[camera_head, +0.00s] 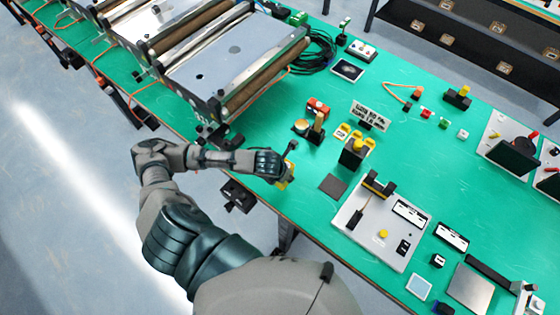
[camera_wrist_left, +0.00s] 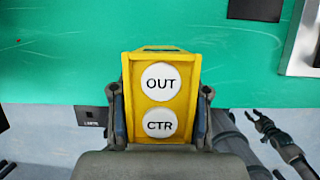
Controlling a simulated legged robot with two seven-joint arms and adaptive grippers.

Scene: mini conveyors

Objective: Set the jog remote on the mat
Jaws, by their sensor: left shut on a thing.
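The jog remote is a yellow block with two round white buttons marked OUT and CTR (camera_wrist_left: 160,100). My left gripper (camera_wrist_left: 160,115) is shut on it, with one finger on each side. In the head view the left gripper (camera_head: 280,170) holds the yellow remote (camera_head: 288,177), largely hidden, by the near edge of the green bench. A dark grey square mat (camera_head: 333,186) lies bare on the bench, to the right of the remote. Part of a dark square, apparently the mat (camera_wrist_left: 255,9), shows at the top of the wrist view. A small dark gripper, apparently my right (camera_wrist_left: 268,128), shows at lower right.
A grey panel (camera_head: 350,222) with black parts lies right of the mat. A black block with a yellow knob (camera_head: 353,155) stands behind the mat. A wooden-handled stamp (camera_head: 318,128) and a conveyor (camera_head: 235,55) are further back. Green surface between remote and mat looks clear.

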